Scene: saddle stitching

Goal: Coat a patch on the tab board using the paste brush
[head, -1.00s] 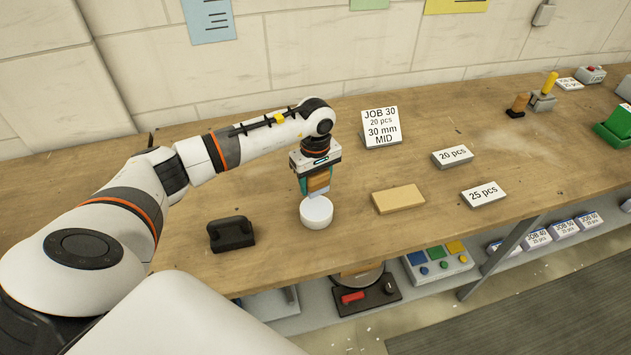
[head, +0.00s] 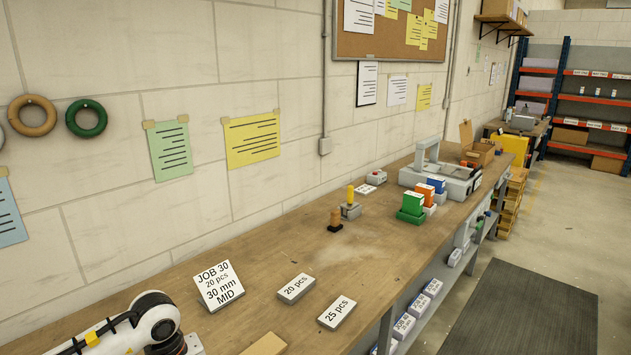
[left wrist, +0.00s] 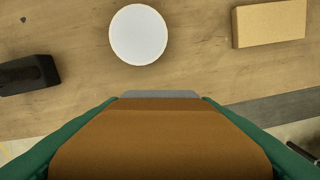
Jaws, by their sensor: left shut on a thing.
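The paste brush (left wrist: 160,140) shows in the left wrist view as a wide brown-orange handle with a grey edge at its far end. My left gripper (left wrist: 160,108) is shut on it, with a green finger on each side. A round white pot (left wrist: 138,35) stands on the bench just beyond the brush's end; I cannot tell their height gap. A flat tan board (left wrist: 268,23), seemingly the tab board, lies to the pot's right; its edge also shows at the bottom of the head view (head: 265,345). The brush and left gripper are outside the head view. My right gripper is in neither view.
A black holder (left wrist: 28,75) stands left of the pot. Beyond the board are a JOB 30 sign (head: 219,285), a 20 pcs block (head: 296,288) and a 25 pcs block (head: 337,312). Green, orange and blue boxes (head: 412,203) stand farther along.

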